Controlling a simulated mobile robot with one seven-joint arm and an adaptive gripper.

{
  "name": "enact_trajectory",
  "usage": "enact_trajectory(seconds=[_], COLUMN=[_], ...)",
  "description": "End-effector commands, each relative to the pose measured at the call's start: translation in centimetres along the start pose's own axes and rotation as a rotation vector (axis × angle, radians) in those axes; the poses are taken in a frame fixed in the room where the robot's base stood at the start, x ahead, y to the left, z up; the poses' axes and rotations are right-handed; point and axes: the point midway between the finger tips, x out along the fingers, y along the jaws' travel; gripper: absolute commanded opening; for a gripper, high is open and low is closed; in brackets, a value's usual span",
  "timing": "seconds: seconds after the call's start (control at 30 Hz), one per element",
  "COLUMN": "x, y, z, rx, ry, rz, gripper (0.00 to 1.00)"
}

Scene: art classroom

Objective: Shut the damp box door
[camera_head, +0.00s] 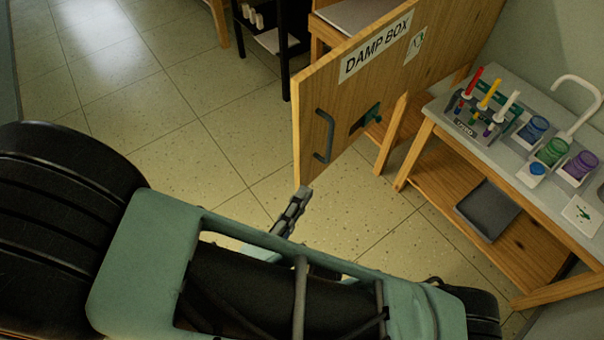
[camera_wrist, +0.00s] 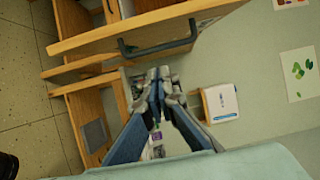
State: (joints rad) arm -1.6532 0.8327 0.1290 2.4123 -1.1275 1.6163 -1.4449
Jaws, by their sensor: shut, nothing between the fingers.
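The damp box door (camera_head: 340,95) is a wooden panel with a "DAMP BOX" sign, standing open and swung out over the floor. My gripper (camera_head: 303,192) is shut and empty, near the door's lower free corner in the head view. In the wrist view its fingertips (camera_wrist: 158,72) show just below the handle; contact cannot be told.
A table (camera_head: 430,112) at the right holds a marker rack (camera_head: 487,112) and several paint jars (camera_head: 552,150). A grey tray (camera_head: 488,211) lies on its lower shelf. A black shelf unit (camera_head: 285,50) stands at the back. The tiled floor (camera_head: 190,115) left of the door is clear.

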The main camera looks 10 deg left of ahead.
Motion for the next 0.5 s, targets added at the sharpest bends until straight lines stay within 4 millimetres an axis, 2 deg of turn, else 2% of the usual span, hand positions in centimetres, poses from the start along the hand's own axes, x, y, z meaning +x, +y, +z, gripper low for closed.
enact_trajectory(seconds=[0.4, 0.5], x=[8.8, 9.0], y=[0.1, 0.1], z=[-0.2, 1.6], rx=[0.004, 0.009], ry=[0.008, 0.003], rz=[0.0, 0.002], gripper=[0.0, 0.0])
